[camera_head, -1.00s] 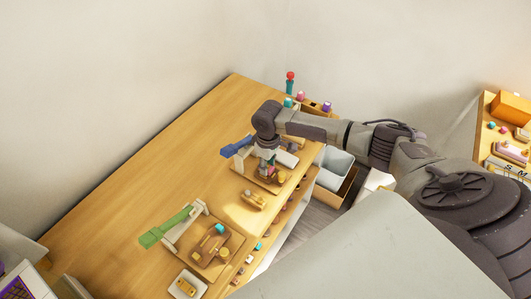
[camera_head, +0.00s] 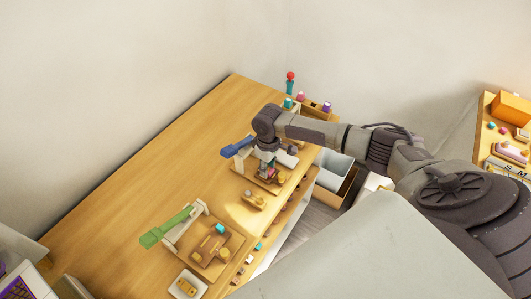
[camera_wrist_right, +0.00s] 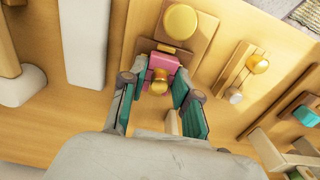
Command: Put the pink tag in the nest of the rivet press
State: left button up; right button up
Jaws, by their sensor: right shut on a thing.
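The pink tag (camera_wrist_right: 166,66) with a gold knob (camera_wrist_right: 158,82) sits between the teal-padded fingers of my right gripper (camera_wrist_right: 160,86), which is shut on it. In the wrist view it lies against or just over a brown block with a large gold disc (camera_wrist_right: 181,22); contact cannot be told. In the head view my right gripper (camera_head: 268,170) points down at the blue-handled press (camera_head: 238,147), partly hiding its base. A second press with a green handle (camera_head: 166,227) stands nearer. My left gripper is not in view.
A wooden piece with a gold knob (camera_head: 254,199) lies between the presses. A small pale tray (camera_head: 187,286) is at the near edge. A rack with coloured items (camera_head: 312,105) stands at the far end. The table's left side is clear.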

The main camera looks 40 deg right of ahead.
jog(key=shift+f, duration=0.2)
dwell(0.6)
jog(key=o, duration=1)
jog(key=shift+o, duration=0.2)
notch_tip(320, 180, up, 12)
jog(key=shift+w, duration=0.15)
